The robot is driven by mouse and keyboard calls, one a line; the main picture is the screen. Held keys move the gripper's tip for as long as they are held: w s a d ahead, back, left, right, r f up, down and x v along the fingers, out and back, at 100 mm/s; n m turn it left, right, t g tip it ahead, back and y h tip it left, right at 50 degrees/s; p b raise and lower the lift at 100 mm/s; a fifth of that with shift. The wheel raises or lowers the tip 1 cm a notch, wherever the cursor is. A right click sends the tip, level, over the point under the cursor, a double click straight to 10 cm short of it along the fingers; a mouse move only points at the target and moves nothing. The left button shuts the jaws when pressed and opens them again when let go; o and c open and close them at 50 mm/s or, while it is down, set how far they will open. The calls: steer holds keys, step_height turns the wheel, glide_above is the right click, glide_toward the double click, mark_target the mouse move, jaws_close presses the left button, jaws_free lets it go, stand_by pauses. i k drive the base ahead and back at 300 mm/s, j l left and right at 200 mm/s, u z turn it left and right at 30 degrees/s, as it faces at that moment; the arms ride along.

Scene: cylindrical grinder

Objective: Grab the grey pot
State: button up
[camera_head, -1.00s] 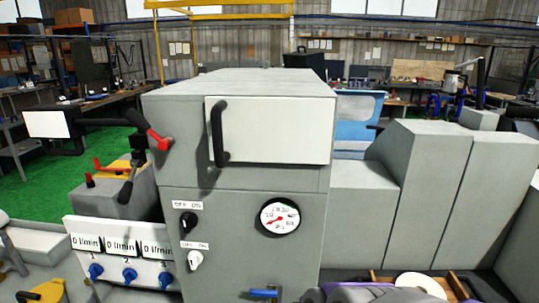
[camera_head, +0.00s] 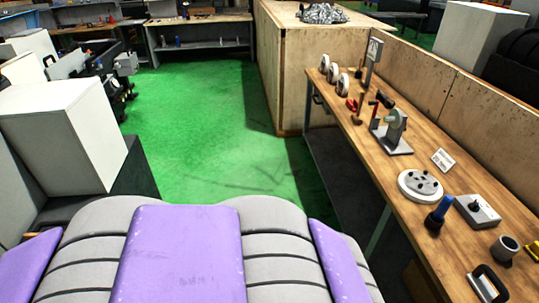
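A small dark grey, open-topped cylinder (camera_head: 504,248), which looks like the grey pot, stands upright on the wooden workbench (camera_head: 425,155) near the right edge of the view. A dark block with a handle (camera_head: 489,284) is in front of it, and a grey box with a knob (camera_head: 477,210) is behind it. The inside of the pot is too small to make out. My gripper and arm do not show. My own purple and grey body fills the bottom of the view.
The bench also holds a blue-handled tool (camera_head: 439,214), a round white disc with dark knobs (camera_head: 420,186), a small stand (camera_head: 392,133) and several wheels. Green floor (camera_head: 215,130) lies clear ahead. A white-topped machine block (camera_head: 70,130) stands at left.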

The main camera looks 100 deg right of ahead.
mark_target(505, 248)
steer(key=z, duration=5.4)
steer(key=i+z, duration=0.3)
steer(key=i, duration=0.4)
steer(key=i+j+z, duration=0.3)
steer(key=i, duration=0.35)
steer(key=i+l, duration=0.05)
steer(key=l, duration=0.05)
